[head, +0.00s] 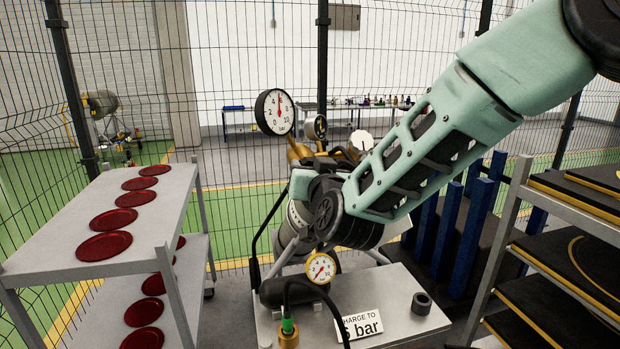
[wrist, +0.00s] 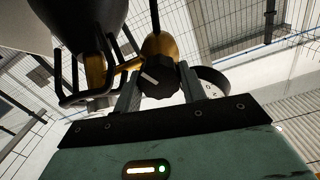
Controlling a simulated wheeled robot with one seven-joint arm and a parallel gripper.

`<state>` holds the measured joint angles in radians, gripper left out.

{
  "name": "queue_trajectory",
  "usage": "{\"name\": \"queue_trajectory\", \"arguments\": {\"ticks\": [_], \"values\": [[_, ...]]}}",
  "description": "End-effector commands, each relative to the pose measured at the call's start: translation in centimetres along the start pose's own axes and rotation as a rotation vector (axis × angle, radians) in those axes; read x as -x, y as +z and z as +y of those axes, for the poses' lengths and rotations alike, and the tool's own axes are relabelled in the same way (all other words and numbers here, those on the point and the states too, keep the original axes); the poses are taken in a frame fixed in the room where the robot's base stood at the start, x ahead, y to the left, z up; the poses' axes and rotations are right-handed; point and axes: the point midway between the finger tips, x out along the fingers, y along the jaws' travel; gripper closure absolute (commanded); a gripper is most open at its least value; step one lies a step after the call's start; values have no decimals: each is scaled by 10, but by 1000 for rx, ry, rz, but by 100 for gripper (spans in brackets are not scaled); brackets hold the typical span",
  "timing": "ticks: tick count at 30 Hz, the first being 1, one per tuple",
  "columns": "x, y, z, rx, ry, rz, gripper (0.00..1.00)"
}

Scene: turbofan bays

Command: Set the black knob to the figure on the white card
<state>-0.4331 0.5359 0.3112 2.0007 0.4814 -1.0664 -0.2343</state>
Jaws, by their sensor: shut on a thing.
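The black knob (wrist: 158,80) shows in the wrist view with a white mark on its face, on a brass body (wrist: 160,46). My gripper (wrist: 159,84) has one finger on each side of it and is shut on it. In the head view my wrist hides the knob and fingers. The white card (head: 359,327) lies on the grey bench top and reads "CHARGE TO … bar"; a black hose partly covers its figure. A large white gauge (head: 275,112) above the brass fittings has its red needle pointing nearly straight up, near 5 to 6.
A smaller yellow-rimmed gauge (head: 320,268) sits on a dark cylinder on the bench (head: 405,290). A black ring (head: 421,303) lies at right. A shelf with red discs (head: 104,246) stands left, a rack of dark trays (head: 570,245) right. Mesh fencing is behind.

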Motion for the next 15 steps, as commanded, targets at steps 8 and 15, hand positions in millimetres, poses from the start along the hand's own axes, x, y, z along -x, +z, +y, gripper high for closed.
{"name": "queue_trajectory", "arguments": {"ticks": [8,15], "values": [[0,6,2,-188,1,3,82],[0,2,1,-247,0,-1,82]]}}
